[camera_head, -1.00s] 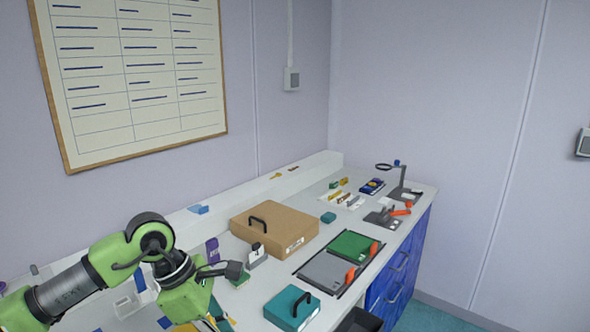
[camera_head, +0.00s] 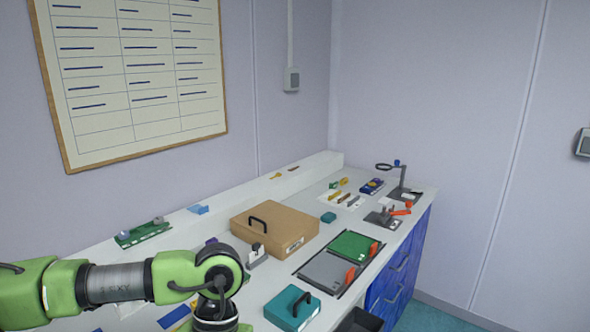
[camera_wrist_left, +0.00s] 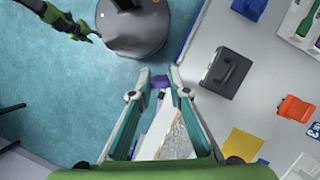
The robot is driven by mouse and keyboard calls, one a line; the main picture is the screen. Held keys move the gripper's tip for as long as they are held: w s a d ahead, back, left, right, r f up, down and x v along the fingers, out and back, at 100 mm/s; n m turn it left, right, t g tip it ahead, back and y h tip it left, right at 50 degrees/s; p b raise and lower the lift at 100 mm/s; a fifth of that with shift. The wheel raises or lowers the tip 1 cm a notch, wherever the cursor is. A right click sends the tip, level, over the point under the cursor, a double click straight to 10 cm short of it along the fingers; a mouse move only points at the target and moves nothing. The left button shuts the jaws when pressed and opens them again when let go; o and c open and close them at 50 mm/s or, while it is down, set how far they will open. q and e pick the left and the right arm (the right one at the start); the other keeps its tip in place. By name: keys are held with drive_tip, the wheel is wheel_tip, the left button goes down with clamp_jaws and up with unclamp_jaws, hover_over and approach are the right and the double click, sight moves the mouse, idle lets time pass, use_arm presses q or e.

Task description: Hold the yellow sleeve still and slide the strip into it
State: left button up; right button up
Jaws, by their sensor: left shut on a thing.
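My left gripper (camera_wrist_left: 160,84) is shut on a small purple piece (camera_wrist_left: 160,81) at its fingertips. A white and speckled grey surface (camera_wrist_left: 168,135) shows between the fingers; I cannot tell whether it belongs to the held piece. A flat yellow piece (camera_wrist_left: 243,146) lies on the bench to the right of the gripper; I cannot tell whether it is the sleeve. No strip can be made out for sure. In the head view my left arm hides its own gripper. My right gripper (camera_wrist_left: 88,38) is small at the upper left of the wrist view, over the floor, its jaws unclear.
A dark case with a handle (camera_wrist_left: 226,72) and an orange item (camera_wrist_left: 297,108) lie right of the fingers. Blue floor lies left of the gripper.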

use_arm(q)
drive_tip(key=shift+s+a, duration=0.1)
drive_tip(key=shift+a, duration=0.25)
drive_tip(key=a, duration=0.2)
drive_tip(key=a+n, duration=0.1)
drive_tip(key=a, duration=0.1)
drive_tip(key=w+a+n, duration=0.1)
drive_tip(key=shift+a+h, duration=0.4)
